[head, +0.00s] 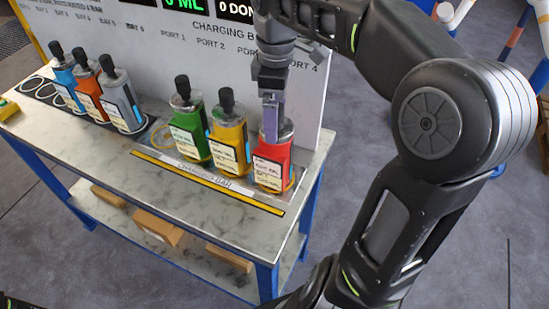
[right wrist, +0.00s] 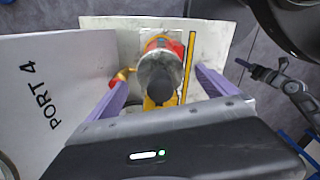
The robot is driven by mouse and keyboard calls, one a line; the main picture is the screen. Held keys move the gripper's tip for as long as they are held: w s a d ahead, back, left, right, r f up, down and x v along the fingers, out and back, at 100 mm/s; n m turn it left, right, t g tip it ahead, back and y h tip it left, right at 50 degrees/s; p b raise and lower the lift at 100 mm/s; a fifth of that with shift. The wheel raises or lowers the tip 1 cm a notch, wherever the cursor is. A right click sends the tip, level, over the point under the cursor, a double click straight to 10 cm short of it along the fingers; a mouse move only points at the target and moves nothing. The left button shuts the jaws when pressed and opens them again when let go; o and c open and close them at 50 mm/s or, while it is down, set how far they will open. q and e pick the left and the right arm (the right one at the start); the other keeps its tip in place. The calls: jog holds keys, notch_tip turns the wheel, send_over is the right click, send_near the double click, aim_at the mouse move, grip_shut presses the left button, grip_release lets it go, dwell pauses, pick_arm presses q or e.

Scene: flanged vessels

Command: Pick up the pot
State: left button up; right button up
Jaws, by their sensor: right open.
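The pot under my right gripper (head: 270,135) is a red vessel (head: 270,170) with a clear top and a white label, upright at the right end of the charging bay. In the right wrist view my right gripper (right wrist: 162,76) is open. Its two purple fingers are on either side of the vessel's dark knob (right wrist: 160,88), with visible gaps. The red body (right wrist: 168,46) shows beyond the knob. In the head view the fingers hide the knob and part of the vessel's top. My left gripper is not in view.
A yellow vessel (head: 229,140) and a green vessel (head: 188,132) stand close to the left of the red one. Blue (head: 64,78), orange (head: 86,90) and grey (head: 119,100) vessels stand farther left. A white sign panel (head: 150,45) rises behind. The table front (head: 120,170) is clear.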

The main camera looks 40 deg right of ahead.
aim_at(275, 147)
jog(key=shift+f+b, duration=0.5)
jog(key=shift+b, duration=0.05)
jog(key=shift+f+b, duration=0.5)
jog(key=shift+f, duration=0.05)
jog(key=shift+f+p, duration=0.55)
jog(key=shift+f, duration=1)
jog(key=shift+c, duration=0.3)
jog(key=shift+w, duration=0.1)
grip_shut()
